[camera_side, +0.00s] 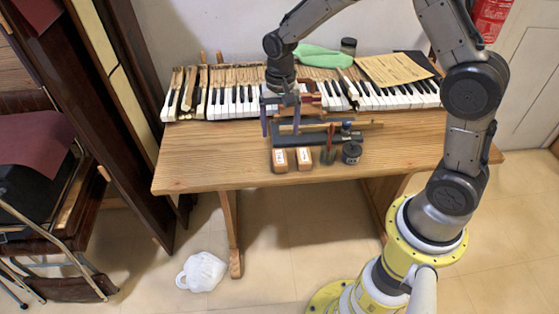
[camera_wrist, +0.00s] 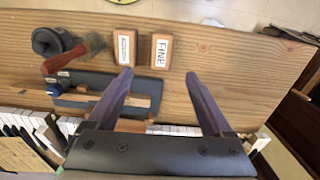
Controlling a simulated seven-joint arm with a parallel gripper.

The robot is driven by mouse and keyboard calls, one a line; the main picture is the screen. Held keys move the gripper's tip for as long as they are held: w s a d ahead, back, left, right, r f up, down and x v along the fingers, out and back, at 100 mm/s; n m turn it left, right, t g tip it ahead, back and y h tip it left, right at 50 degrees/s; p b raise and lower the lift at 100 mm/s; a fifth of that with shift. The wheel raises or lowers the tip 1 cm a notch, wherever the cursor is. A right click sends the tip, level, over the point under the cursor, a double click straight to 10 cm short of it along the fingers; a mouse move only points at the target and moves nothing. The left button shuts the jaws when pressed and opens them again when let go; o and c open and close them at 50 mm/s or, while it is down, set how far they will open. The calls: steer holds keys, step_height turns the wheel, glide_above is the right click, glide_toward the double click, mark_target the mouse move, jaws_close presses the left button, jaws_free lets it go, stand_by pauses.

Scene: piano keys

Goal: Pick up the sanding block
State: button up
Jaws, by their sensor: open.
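Two small wooden blocks with white labels lie side by side near the table's front edge. The left one in the side view (camera_side: 279,160) reads FINE in the wrist view (camera_wrist: 161,52). The other block (camera_side: 304,158) also shows in the wrist view (camera_wrist: 124,48), its label too small to read. I cannot tell from looks alone which one is the sanding block. My gripper (camera_side: 281,119) is open and empty above the table, behind the blocks. In the wrist view its fingertips (camera_wrist: 160,75) are spread, with the FINE block ahead between them, apart from both fingers.
A dark tray (camera_side: 290,139) with tools lies behind the blocks. Piano keys (camera_side: 235,101) run along the back. The table's left front (camera_side: 205,165) is clear.

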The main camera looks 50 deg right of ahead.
mark_target(279, 156)
steer(key=f, duration=1.1)
steer(key=shift+w, duration=0.2)
jaws_close()
steer(key=shift+r, duration=0.1)
steer(key=shift+r, duration=0.45)
step_height(279, 156, up, 2)
steer(key=shift+r, duration=0.2)
steer(key=s+r, duration=0.9)
steer(key=s, duration=0.5)
steer(key=shift+a+r, duration=0.25)
